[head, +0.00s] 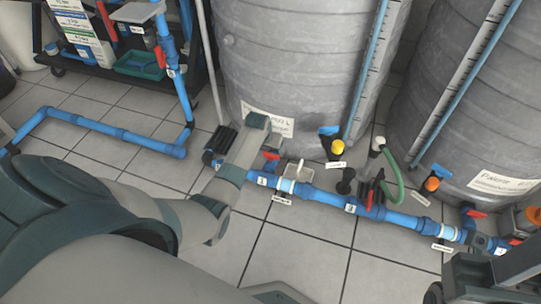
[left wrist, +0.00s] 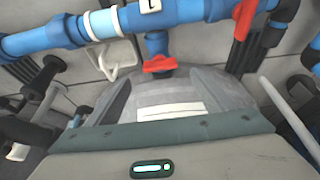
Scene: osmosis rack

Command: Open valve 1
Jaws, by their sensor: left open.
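The blue pipe (head: 325,195) runs along the floor in front of a grey tank. A white tag (head: 262,181), seemingly marked 1, sits on it, and a red valve handle (head: 272,155) shows just behind the tag. In the left wrist view the red handle (left wrist: 160,64) sits on a short blue stub beside a tag (left wrist: 150,5). My left gripper (head: 257,122) is open and close to the handle, at its left in the head view.
More red handles stand along the pipe, one near a black support (head: 368,192) by a green hose (head: 396,180). Another red handle (left wrist: 243,20) shows in the left wrist view. Grey tanks (head: 290,60) block the back. Tiled floor (head: 300,255) is free in front.

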